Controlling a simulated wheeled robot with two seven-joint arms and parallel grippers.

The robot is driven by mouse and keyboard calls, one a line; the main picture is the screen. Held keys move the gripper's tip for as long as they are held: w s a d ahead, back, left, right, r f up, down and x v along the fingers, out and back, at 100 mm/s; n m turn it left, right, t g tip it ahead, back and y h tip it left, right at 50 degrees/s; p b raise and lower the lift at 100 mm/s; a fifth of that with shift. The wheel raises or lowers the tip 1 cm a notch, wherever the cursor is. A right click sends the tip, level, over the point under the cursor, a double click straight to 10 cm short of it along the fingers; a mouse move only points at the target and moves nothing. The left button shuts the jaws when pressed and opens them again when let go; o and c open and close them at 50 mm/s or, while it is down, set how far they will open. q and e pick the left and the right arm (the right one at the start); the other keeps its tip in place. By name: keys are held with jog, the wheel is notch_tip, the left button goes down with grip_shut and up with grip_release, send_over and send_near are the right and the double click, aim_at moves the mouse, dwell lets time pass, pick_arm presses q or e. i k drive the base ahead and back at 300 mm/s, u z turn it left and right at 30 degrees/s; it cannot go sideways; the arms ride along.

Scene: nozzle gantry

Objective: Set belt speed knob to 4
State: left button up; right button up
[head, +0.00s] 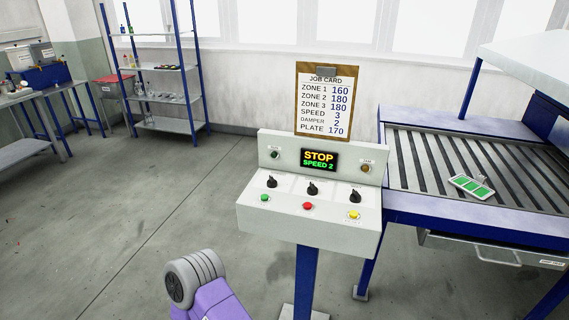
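A white control box stands on a blue post in the middle of the head view. Its sloped face (290,215) carries three black knobs: a left knob (272,182), a middle knob (312,188) and a right knob (355,196). Their labels are too small to read, so I cannot tell which is the belt speed knob. The display (319,159) reads "STOP" and "SPEED 2". A job card (325,100) above it lists speed 3. Neither of my grippers is in view; only a purple and grey part of my arm shows at the bottom.
Below the knobs sit a green button (264,198), a red button (307,206) and a yellow button (354,215). A blue conveyor (435,205) with grey rollers stands to the right, bearing a tray (470,187) with green pieces. The floor (150,220) left of the box is clear.

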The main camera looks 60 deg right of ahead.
aim_at(272, 183)
jog(key=z, duration=1.05)
jog(key=i, duration=0.95)
jog(key=z, duration=0.95)
